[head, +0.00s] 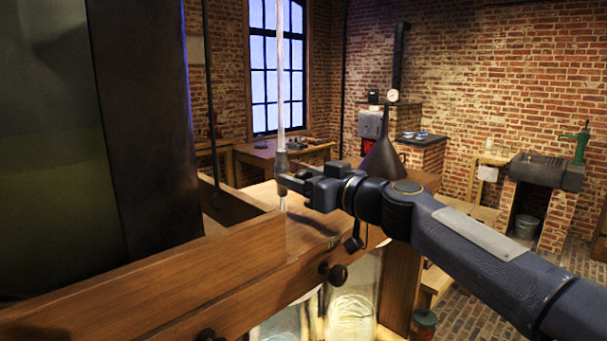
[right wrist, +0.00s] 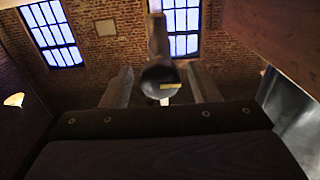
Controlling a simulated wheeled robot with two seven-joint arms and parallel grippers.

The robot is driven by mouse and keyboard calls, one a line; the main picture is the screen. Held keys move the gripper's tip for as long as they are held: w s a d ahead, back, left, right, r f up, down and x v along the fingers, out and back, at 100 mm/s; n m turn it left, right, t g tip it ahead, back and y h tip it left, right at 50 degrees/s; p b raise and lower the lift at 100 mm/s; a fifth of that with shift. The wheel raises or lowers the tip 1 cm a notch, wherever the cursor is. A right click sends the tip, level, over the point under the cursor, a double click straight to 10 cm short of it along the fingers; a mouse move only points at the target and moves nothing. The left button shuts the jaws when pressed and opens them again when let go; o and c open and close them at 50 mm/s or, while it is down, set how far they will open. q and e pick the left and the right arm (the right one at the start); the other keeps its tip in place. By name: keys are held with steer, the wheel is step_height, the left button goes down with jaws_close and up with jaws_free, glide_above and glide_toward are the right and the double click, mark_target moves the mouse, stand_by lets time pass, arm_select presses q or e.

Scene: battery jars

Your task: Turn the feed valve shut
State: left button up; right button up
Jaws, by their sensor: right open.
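The feed valve (head: 281,161) appears to be the small dark fitting low on a thin, pale vertical pipe (head: 281,70) in the head view. My right gripper (head: 288,181) reaches in from the right at the valve's height, its jaws open around the lower part of the fitting. In the right wrist view a dark rounded piece with a yellow mark (right wrist: 161,77), seemingly the valve, hangs between the two spread fingers (right wrist: 160,92). A gap shows on each side of it. Its handle angle is hard to tell. My left gripper is not in view.
A wooden beam (head: 150,290) with dark knobs (head: 338,273) runs below, with glass jars (head: 355,298) underneath. A dark funnel (head: 383,158) stands behind my right wrist. A large dark upright shape (head: 140,110) blocks the left side. Tables and a stove stand farther back.

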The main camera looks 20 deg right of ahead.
steer(key=c, duration=0.9)
steer(key=shift+c, duration=0.2)
steer(key=shift+f+m, duration=0.1)
steer(key=shift+m, duration=0.2)
steer(key=m+b, duration=0.1)
steer(key=m, duration=0.1)
steer(key=shift+m+b, duration=0.3)
steer(key=shift+b, duration=0.05)
steer(key=m+b, duration=0.1)
steer(key=m, duration=0.2)
steer(key=shift+w+m, duration=0.1)
steer(key=shift+m, duration=0.2)
steer(key=m, duration=0.5)
steer(key=shift+d, duration=0.1)
steer(key=m, duration=0.6)
steer(key=shift+f, duration=0.15)
